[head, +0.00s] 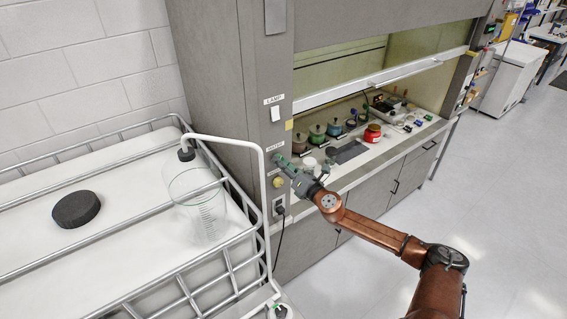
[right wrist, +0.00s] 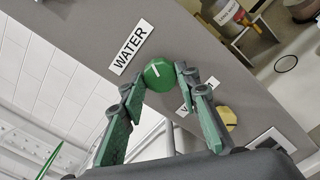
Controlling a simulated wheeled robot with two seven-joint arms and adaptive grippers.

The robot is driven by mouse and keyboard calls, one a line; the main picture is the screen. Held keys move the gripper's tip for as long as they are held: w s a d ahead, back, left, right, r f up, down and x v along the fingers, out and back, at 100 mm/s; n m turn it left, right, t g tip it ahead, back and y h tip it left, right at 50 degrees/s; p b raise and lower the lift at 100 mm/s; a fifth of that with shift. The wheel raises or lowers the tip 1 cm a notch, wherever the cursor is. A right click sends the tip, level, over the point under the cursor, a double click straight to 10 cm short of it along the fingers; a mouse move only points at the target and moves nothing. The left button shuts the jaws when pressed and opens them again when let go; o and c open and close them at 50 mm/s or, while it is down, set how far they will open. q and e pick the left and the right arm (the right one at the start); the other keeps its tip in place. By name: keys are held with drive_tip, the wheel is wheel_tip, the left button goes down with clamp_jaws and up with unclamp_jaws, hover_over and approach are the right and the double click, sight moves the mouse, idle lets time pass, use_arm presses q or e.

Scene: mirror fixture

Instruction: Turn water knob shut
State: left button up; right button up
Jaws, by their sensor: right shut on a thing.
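The water knob (right wrist: 158,74) is a round green knob with a white line, beside the WATER label (right wrist: 131,49) on the grey post of the fume hood. In the right wrist view it sits between the fingertips of my right gripper (right wrist: 157,80), which is shut on it. My left gripper is not in view.
A yellow knob (head: 278,182) sits just below on the same post, with an outlet (head: 279,206) and a plugged cord under it. Bottles stand inside the hood.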

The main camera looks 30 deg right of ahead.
drive_tip(key=n+p, duration=0.1)
drive_tip(key=n, duration=0.3)
drive_tip(key=shift+f+n, duration=0.1)
drive_tip(key=shift+n, duration=0.3)
idle(0.4)
drive_tip(key=o, duration=1.2)
drive_tip(key=shift+c, duration=0.2)
drive_tip(key=shift+s, duration=0.1)
drive_tip(key=s, duration=1.1)
drive_tip(key=shift+s+d, duration=0.4)
drive_tip(key=shift+d, duration=0.05)
